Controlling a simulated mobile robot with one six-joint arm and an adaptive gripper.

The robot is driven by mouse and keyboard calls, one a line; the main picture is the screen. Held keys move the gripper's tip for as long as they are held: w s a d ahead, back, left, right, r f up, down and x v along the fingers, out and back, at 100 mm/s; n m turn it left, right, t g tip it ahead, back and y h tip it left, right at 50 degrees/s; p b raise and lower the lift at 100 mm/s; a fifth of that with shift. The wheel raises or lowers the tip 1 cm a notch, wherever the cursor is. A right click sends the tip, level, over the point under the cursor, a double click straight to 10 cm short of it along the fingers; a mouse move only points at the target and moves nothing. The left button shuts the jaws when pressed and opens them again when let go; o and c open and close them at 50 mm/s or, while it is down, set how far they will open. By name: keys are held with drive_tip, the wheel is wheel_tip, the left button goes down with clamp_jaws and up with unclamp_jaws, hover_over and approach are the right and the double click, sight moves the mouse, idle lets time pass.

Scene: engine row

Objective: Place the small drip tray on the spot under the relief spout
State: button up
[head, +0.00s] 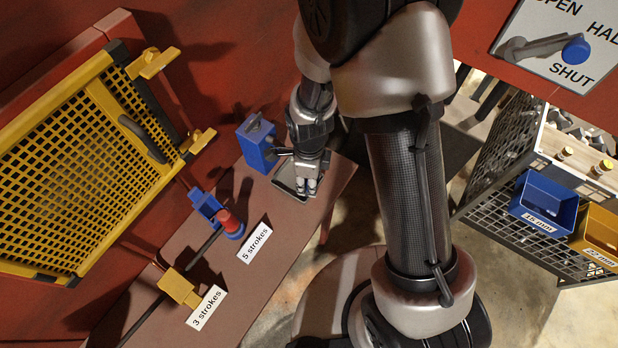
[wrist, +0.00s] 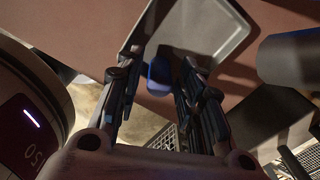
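The small grey drip tray (head: 287,178) lies on the brown bench, by the blue block (head: 257,145). A short dark stub, which may be the relief spout (head: 283,151), sticks out from that block toward the tray. In the wrist view the tray (wrist: 205,28) is a shallow pan with a raised rim. My gripper (head: 308,188) is low at the tray's right side and hides part of it. In the wrist view my gripper (wrist: 158,68) has its fingers apart, with a blue piece (wrist: 158,78) at the tray's near edge between them. I see gaps beside the blue piece. The marked spot cannot be made out.
A blue fitting with a red knob (head: 231,222) and a yellow block (head: 179,288) stand along the bench, near stroke labels. A yellow mesh guard (head: 85,150) is at left. A grid rack with bins (head: 545,203) stands at right.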

idle(0.3)
drive_tip(key=d+r+n+t+p, duration=0.1)
drive_tip(key=d+r+n+p, duration=0.15)
drive_tip(key=r, duration=0.85)
drive_tip(key=d+r+n+p, duration=0.1)
drive_tip(key=r+n+p, duration=0.15)
drive_tip(key=r, duration=0.75)
drive_tip(key=s+d+r+n+t, duration=0.1)
drive_tip(key=s+d+r+n, duration=0.1)
drive_tip(key=s+r+n, duration=0.2)
drive_tip(key=s+d+r+n+t, duration=0.1)
drive_tip(key=s+d+r+n, duration=0.2)
drive_tip(key=s+r+n, duration=0.2)
drive_tip(key=s+d+r+n+t, duration=0.1)
drive_tip(key=s+d+r+n, duration=0.1)
drive_tip(key=s+r+n, duration=0.2)
drive_tip(key=shift+s+d+r+n+t+b, duration=0.1)
drive_tip(key=shift+s+r+n+t+b, duration=0.1)
drive_tip(key=shift+n, duration=0.55)
drive_tip(key=shift+s+d+r+n+t+b, duration=0.1)
drive_tip(key=shift+r+n+b, duration=0.1)
drive_tip(key=shift+n, duration=0.55)
